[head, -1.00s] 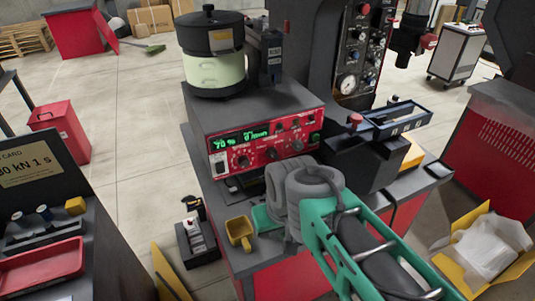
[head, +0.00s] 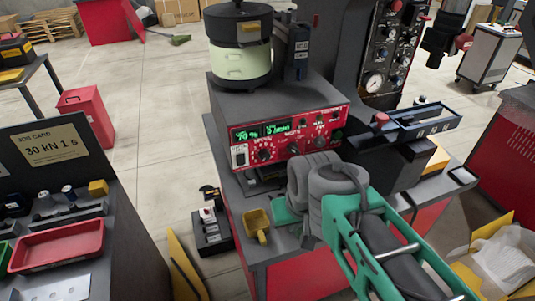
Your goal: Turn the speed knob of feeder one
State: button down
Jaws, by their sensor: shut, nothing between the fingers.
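The feeder unit has a red front panel (head: 285,137) with green digital displays (head: 262,131) and several dark knobs. One larger knob (head: 264,155) sits at the panel's lower left, and another knob (head: 320,142) sits further right. I cannot read which is the speed knob. A bowl feeder (head: 240,62) with a black top and pale green band stands on the unit.
A yellow scoop (head: 257,225) lies on the bench left of my gripper. A dark block with a red-topped post (head: 381,119) and a tray stands to the right. A job card board (head: 52,150) and red tray (head: 57,246) are at left.

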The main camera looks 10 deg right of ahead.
aim_at(264, 155)
jog(key=k, duration=1.3)
jog(key=u, duration=0.75)
jog(key=i, duration=1.2)
jog(key=u, duration=0.05)
